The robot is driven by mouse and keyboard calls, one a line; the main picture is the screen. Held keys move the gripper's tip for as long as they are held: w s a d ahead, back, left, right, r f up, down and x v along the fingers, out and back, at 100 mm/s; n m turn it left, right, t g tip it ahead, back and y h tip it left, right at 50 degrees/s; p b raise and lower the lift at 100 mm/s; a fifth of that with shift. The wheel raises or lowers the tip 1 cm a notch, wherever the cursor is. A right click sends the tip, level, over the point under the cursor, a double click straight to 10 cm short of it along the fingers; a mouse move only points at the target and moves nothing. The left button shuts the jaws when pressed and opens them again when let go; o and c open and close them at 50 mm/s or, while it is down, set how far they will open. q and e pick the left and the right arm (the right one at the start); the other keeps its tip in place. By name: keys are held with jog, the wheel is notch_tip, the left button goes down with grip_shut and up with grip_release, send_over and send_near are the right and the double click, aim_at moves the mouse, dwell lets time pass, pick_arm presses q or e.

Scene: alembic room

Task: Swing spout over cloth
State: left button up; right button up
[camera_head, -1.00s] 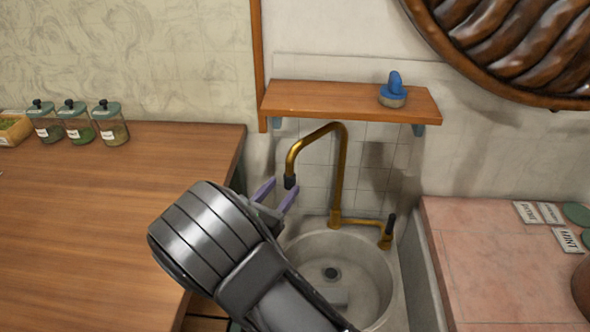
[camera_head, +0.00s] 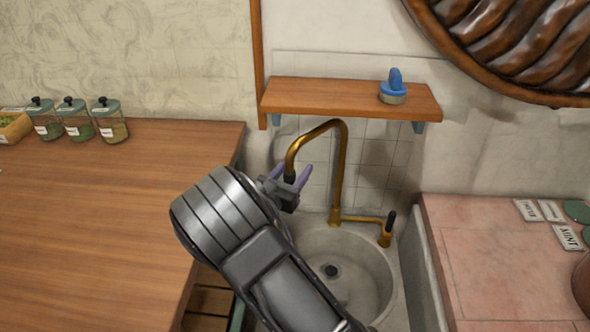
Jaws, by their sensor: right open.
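The brass spout (camera_head: 343,165) rises behind the sink, arches over to the left and ends in a dark tip (camera_head: 291,166). My right gripper (camera_head: 289,173) is open at this tip. Its two purple fingers show on either side of the tip; I cannot tell whether they touch it. A pale, flat shape in the basin may be the cloth, partly hidden by my right arm; I cannot tell for sure. My left gripper is out of view.
The round sink (camera_head: 375,262) lies below the spout, with a brass side tap (camera_head: 386,238) at its right. A wooden shelf (camera_head: 330,97) holding a blue-handled brush (camera_head: 393,88) is above. Jars (camera_head: 112,130) stand on the left wooden counter (camera_head: 90,210).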

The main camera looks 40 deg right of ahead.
grip_shut()
dwell(0.4)
dwell(0.9)
